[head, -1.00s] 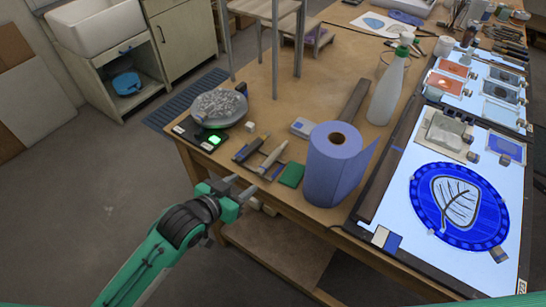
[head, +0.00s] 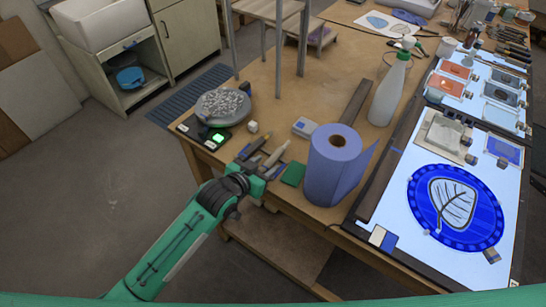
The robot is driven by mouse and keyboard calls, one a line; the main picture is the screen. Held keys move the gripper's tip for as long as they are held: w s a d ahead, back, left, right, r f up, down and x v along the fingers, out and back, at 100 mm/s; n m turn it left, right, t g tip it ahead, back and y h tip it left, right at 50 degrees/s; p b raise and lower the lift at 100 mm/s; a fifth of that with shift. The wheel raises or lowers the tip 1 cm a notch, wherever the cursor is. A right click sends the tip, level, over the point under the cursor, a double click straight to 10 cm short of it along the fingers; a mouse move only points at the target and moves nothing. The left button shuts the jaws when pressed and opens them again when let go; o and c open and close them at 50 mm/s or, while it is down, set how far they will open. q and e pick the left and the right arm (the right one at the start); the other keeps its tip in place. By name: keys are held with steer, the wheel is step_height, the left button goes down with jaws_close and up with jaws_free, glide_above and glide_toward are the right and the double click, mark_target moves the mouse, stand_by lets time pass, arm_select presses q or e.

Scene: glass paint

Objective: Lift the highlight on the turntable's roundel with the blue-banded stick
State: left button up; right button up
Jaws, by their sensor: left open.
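A blue roundel (head: 421,211) with a pale leaf shape and dark veins lies on the lit white panel at the right. I cannot tell whether a turntable is under it. Several slim sticks lie near the table's front edge: one with a yellowish part (head: 252,148) and a paler grey one (head: 277,153). A blue band is too small to make out for sure. My left gripper (head: 263,167) is open at the near ends of these sticks, its fingers partly covering them. I see nothing held. My right gripper is out of view.
A blue paper roll (head: 333,175) stands right of my left gripper, with a green pad (head: 293,174) between. A round grey dish of silvery bits (head: 221,103) stands left, behind a green-lit device (head: 217,137).

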mark_target(272, 159)
arm_select(q)
steer(key=shift+p+x, duration=0.55)
steer(key=shift+x, duration=1.35)
steer(key=shift+w+a+r, duration=0.1)
steer(key=shift+w, duration=0.1)
jaws_close()
steer(key=shift+r, duration=0.1)
